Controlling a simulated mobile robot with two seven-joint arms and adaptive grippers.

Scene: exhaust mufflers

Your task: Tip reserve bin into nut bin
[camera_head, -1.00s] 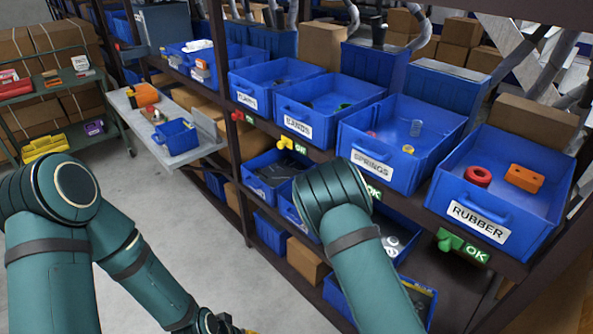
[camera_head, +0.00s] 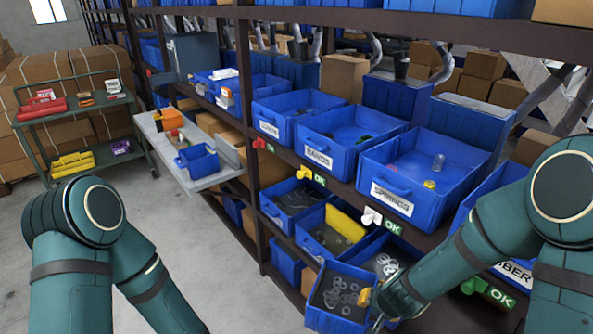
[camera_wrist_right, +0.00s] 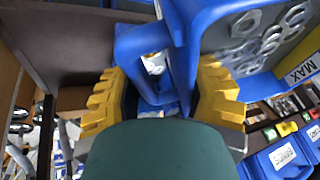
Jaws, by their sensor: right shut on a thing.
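A blue bin (camera_head: 317,320) holding grey nuts and ring-like parts is in front of the lower shelf in the head view. My right gripper (camera_head: 369,298) is shut on its handle side. In the right wrist view, my yellow fingers (camera_wrist_right: 158,97) are on either side of the blue handle (camera_wrist_right: 143,42), with large grey hex nuts (camera_wrist_right: 265,38) in view beyond. Behind the held bin, a blue lower-shelf bin holds pale ring-like parts (camera_head: 384,263); the held bin and my arm partly hide it. I cannot read a nut label. My left arm shows, but its gripper is out of frame.
Another lower bin has a yellow strip (camera_head: 345,222). A green OK tag (camera_head: 393,226) hangs from the shelf edge. A grey side tray (camera_head: 190,178) and clear floor lie left.

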